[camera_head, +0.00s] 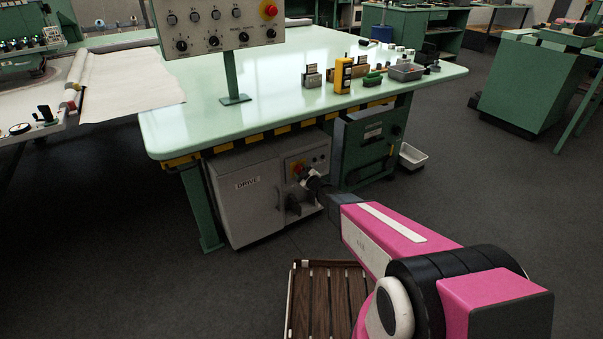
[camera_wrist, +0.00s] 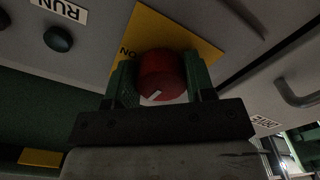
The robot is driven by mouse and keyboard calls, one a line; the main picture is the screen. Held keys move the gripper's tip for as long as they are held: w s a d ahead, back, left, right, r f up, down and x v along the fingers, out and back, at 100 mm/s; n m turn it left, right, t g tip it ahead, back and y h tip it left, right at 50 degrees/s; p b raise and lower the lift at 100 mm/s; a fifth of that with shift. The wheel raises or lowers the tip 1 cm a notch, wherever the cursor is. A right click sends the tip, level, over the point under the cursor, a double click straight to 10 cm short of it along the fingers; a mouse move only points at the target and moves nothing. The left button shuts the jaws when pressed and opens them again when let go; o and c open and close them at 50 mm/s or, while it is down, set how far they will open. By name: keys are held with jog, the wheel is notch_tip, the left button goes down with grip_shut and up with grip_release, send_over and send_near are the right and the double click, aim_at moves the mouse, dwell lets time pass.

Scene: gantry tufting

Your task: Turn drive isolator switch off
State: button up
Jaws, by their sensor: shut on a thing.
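The drive isolator switch is a red rotary knob (camera_wrist: 162,76) on a yellow plate (camera_wrist: 160,30) in the wrist view. A white pointer mark shows on the knob, and the letters "ON" show on the plate beside it. My gripper (camera_wrist: 163,88) has its green fingers on both sides of the knob and is shut on it. In the head view, the grey drive cabinet (camera_head: 236,206) labelled "DRIVE" stands under the green table. My gripper (camera_head: 306,174) reaches the small panel at its right side and partly hides the switch.
The table (camera_head: 270,105) with a striped edge overhangs the cabinet. A green cabinet (camera_head: 368,145) stands just right of it, with a white bin (camera_head: 413,156) on the floor beyond. A slatted wooden platform (camera_head: 325,300) lies in front. A RUN label and dark button (camera_wrist: 58,39) sit near the switch.

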jog(key=shift+n, duration=0.6)
jog(key=o, duration=0.9)
jog(key=v, duration=1.1)
jog(key=shift+w, duration=0.1)
jog(key=shift+d+r, duration=0.1)
